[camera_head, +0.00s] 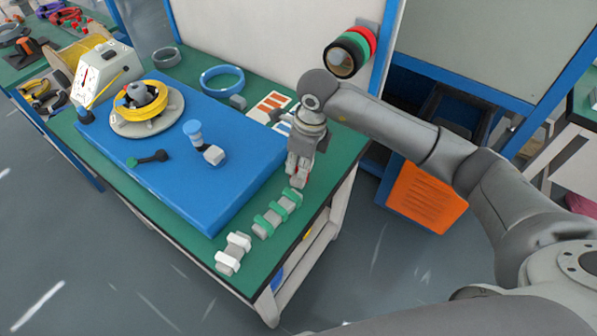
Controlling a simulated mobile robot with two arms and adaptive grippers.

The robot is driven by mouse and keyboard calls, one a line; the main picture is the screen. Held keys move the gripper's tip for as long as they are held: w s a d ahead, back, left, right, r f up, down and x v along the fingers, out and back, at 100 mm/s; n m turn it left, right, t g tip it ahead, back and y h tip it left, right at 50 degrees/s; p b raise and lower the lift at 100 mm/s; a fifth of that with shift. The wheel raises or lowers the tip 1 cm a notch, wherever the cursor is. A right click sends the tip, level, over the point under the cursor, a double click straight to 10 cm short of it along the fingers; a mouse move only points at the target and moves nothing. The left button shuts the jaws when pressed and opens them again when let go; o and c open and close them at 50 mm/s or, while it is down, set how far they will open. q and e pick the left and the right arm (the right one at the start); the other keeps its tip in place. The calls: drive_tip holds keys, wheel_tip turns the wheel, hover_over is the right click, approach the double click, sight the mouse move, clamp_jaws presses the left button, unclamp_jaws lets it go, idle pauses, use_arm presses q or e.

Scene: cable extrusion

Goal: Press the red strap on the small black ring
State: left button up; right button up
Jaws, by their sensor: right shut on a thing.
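My right gripper (298,178) points down at the right edge of the green-topped bench. Its fingers are shut on a red strap, of which only a small red piece (307,180) shows beside the fingertips. A grey holder lies just below the fingers, and I cannot tell whether the strap is clear of it. A small dark grey ring (154,63) lies flat at the back of the bench, left of a larger blue ring (203,79). It may be the black ring. My left gripper is not in view.
Green straps (262,226) and white straps (226,262) sit on grey holders along the bench's front right edge. A raised blue board (165,190) carries a yellow cable coil (128,112) and a blue-capped post (193,129). Coloured rolls (362,42) hang on the wall panel.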

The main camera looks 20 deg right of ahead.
wheel_tip(320, 180, up, 7)
drive_tip(key=p, duration=0.3)
drive_tip(key=shift+p, duration=0.35)
